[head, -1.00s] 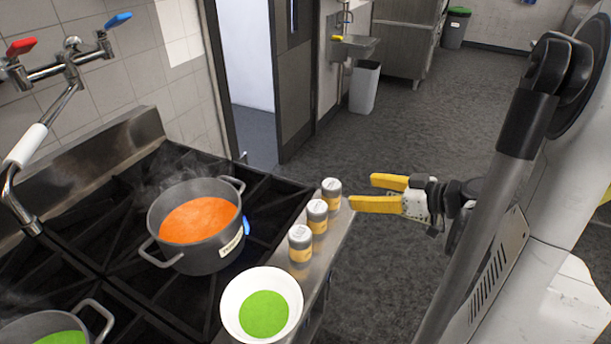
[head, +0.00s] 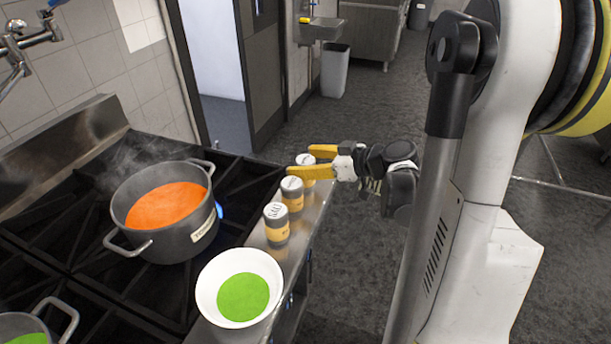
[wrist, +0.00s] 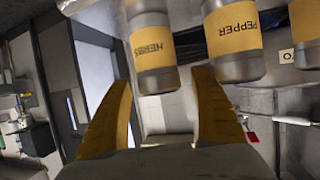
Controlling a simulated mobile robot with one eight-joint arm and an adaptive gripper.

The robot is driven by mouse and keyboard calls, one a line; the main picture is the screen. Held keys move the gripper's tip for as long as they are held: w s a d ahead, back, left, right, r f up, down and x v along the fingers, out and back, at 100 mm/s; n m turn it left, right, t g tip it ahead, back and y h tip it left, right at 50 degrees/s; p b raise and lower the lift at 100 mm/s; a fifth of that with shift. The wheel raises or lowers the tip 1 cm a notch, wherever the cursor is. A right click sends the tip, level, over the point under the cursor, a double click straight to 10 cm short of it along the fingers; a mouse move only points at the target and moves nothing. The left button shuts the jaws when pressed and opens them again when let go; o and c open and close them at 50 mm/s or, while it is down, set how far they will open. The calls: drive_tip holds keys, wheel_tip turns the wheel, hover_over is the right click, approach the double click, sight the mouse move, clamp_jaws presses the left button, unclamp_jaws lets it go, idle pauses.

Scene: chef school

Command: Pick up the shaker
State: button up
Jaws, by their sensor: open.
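Three shakers with grey lids and yellow labels stand in a row on the steel edge of the stove. The near shaker (head: 277,224) and the middle shaker (head: 292,193) are clear in the head view. The far shaker (head: 307,168) is partly hidden behind my gripper (head: 301,160). In the wrist view, a shaker labelled HERBS (wrist: 151,45) shows at the mouth of my open gripper (wrist: 163,80), between the two yellow fingers. One labelled PEPPER (wrist: 233,40) is to its right, and the third (wrist: 305,30) is cut off at the right edge. My gripper holds nothing.
A white bowl with green contents (head: 205,292) stands near the near shaker. A steaming pot of orange soup (head: 185,243) sits on the black stove grate left of the shakers. Another pot (head: 30,322) is at lower left. Open floor lies beyond the stove edge.

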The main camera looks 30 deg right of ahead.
drive_tip(key=c, duration=1.4)
wheel_tip(320, 180, up, 4)
drive_tip(key=shift+r+p, duration=0.1)
drive_tip(key=shift+p, duration=1.15)
drive_tip(key=s+d+r+p, duration=0.1)
drive_tip(key=s+r+p, duration=0.1)
drive_tip(key=s+r, duration=0.1)
drive_tip(key=s+d+r+p, duration=0.2)
drive_tip(key=s+r+p, duration=0.1)
drive_tip(key=s+r, duration=0.1)
drive_tip(key=s+d+r+p, duration=0.2)
drive_tip(key=s+r+p, duration=0.1)
drive_tip(key=r, duration=0.1)
drive_tip(key=shift+s+d+r, duration=0.15)
drive_tip(key=shift+s+r, duration=0.05)
drive_tip(key=shift+r, duration=0.2)
drive_tip(key=shift+f, duration=0.1)
